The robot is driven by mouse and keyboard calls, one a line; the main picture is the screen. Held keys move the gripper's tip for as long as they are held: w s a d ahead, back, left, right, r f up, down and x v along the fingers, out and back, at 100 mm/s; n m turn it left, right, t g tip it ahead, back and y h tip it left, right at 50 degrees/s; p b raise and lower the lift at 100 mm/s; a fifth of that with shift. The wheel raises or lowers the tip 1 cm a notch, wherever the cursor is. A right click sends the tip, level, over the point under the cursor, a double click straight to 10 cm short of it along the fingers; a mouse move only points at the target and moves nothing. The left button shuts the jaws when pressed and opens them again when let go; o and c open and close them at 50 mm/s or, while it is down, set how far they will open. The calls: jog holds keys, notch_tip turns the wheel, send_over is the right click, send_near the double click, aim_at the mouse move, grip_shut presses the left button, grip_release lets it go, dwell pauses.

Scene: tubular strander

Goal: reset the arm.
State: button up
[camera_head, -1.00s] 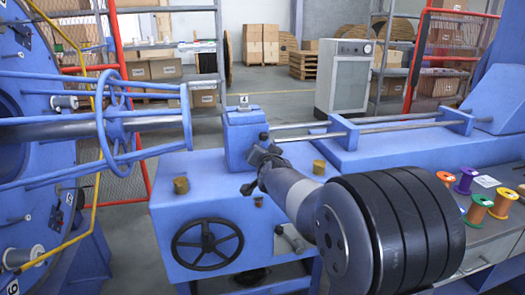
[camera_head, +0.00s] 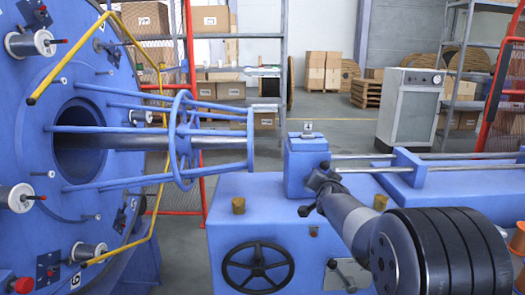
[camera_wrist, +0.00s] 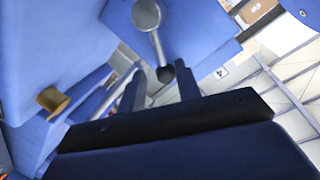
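My arm reaches in from the lower right of the head view, with my gripper (camera_head: 318,192) close to the front of a blue block (camera_head: 305,165) labelled 4 on the blue machine bench. In the wrist view, the two dark fingers of my gripper (camera_wrist: 161,88) stand apart, with clear space between them. A grey rod with a round head (camera_wrist: 146,15) on the blue block ends in a dark knob (camera_wrist: 166,74), seen past and between the fingertips. I see nothing held. The exact distance from the fingers to the knob cannot be told.
A large blue strander disc (camera_head: 90,150) with several wire bobbins and a rod cage fills the left. A yellow guard rail (camera_head: 160,130) stands before it. A black handwheel (camera_head: 257,268) is on the bench front. A grey cabinet (camera_head: 408,108) stands behind; floor there is open.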

jog(key=x, duration=0.5)
jog(key=shift+w+p, duration=0.2)
jog(key=shift+p, duration=0.15)
jog(key=shift+s, duration=0.15)
jog(key=v, duration=1)
jog(key=w+f+n+p, duration=0.1)
jog(key=w+p, duration=0.1)
jog(key=w, duration=0.8)
jog(key=shift+f+n+h, duration=0.2)
jog(key=shift+n+h, duration=0.1)
